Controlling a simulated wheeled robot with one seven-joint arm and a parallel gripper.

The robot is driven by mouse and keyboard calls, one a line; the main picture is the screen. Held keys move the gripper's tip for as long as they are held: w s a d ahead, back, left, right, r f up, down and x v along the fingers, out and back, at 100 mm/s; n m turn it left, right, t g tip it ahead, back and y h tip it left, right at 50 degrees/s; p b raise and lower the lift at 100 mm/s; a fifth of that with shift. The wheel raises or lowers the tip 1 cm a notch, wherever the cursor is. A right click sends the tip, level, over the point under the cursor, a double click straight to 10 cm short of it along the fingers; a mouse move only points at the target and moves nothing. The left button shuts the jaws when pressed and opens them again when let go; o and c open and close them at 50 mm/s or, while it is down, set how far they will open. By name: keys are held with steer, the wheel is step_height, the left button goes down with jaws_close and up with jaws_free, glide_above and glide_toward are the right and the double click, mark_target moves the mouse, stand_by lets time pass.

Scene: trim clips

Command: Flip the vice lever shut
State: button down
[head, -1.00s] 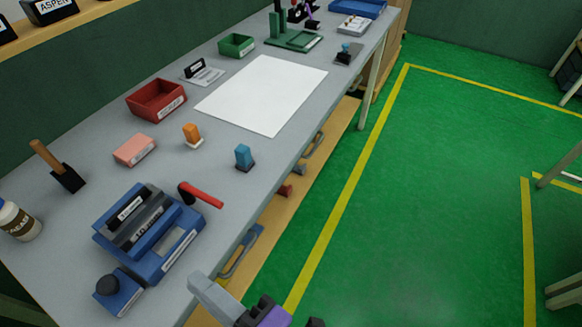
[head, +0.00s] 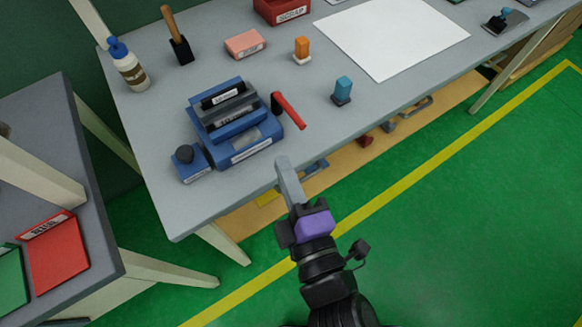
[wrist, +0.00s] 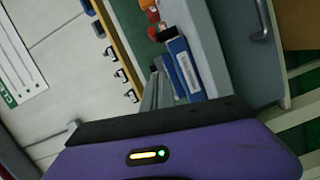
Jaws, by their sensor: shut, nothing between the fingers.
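The blue vice (head: 235,140) with grey jaws sits near the front edge of the grey bench in the head view. Its red lever (head: 289,110) joins a dark pivot on the vice's right side and sticks out to the right, toward the bench edge. My gripper (head: 283,162) is shut and empty, its pale fingers pointing up at the bench's front edge. It is below the lever in the picture and apart from it. In the wrist view a labelled blue body (wrist: 187,70), apparently the vice, shows beyond my gripper; the lever is hard to make out there.
A small blue block with a dark knob (head: 190,162) stands left of the vice. A blue stamp-like block (head: 342,90), an orange one (head: 301,48) and a pink block (head: 245,43) stand behind and right. Another table (head: 90,215) is at left. Green floor is clear at right.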

steer(key=p+x, duration=0.1)
steer(key=x, duration=0.5)
steer(key=shift+w+a+r, duration=0.15)
steer(key=shift+w, duration=0.1)
steer(key=shift+w+d+f+p, duration=0.25)
steer(key=shift+w+d+p, duration=0.25)
steer(key=shift+w+d, duration=0.3)
steer(key=shift+w+d+f, duration=0.3)
steer(key=shift+w+d, duration=0.15)
steer(key=shift+d, duration=0.35)
steer(key=shift+d+p, duration=0.15)
steer(key=shift+p, duration=0.25)
